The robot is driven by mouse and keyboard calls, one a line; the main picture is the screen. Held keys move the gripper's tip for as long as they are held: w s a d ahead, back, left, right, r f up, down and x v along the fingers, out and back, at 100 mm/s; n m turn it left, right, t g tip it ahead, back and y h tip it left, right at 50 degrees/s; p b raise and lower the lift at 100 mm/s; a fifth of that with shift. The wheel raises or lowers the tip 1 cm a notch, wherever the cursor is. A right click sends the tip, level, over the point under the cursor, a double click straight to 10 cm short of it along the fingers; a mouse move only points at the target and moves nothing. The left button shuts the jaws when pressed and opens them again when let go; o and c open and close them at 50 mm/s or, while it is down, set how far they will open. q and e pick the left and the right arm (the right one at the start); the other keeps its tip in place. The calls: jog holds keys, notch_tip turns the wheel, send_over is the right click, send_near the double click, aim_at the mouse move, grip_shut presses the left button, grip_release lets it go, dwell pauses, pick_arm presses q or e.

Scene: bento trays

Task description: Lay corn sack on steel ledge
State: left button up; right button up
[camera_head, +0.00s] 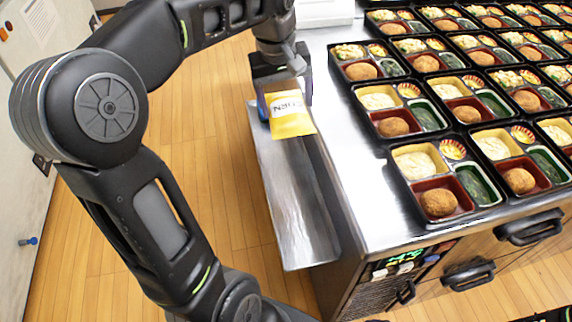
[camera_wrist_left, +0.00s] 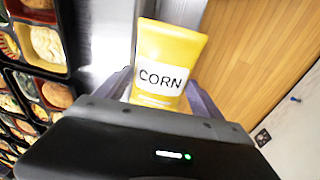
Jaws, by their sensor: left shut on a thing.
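The corn sack (camera_head: 291,122) is a yellow packet with a white CORN label. My left gripper (camera_head: 284,100) is shut on it and holds it over the far part of the steel ledge (camera_head: 297,205). The ledge is a narrow bare metal shelf along the left side of the counter. In the left wrist view the sack (camera_wrist_left: 166,62) sits between the two fingers of the gripper (camera_wrist_left: 165,95), with its label facing the camera. I cannot tell whether the sack touches the ledge. My right gripper is not in view.
A steel counter (camera_head: 352,190) to the right of the ledge carries rows of filled bento trays (camera_head: 447,205). Its left strip is bare. Drawers with black handles (camera_head: 470,274) are in its front. Wooden floor (camera_head: 215,160) lies left of the ledge.

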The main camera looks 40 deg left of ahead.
pick_arm(q)
notch_tip(320, 180, down, 17)
jog(key=b, duration=0.2)
jog(key=shift+f, duration=2.1)
jog(key=shift+f+b, duration=0.2)
jog(key=shift+b, duration=0.15)
jog(key=o, duration=1.8)
jog(key=shift+r, duration=0.1)
jog(key=shift+r, duration=0.1)
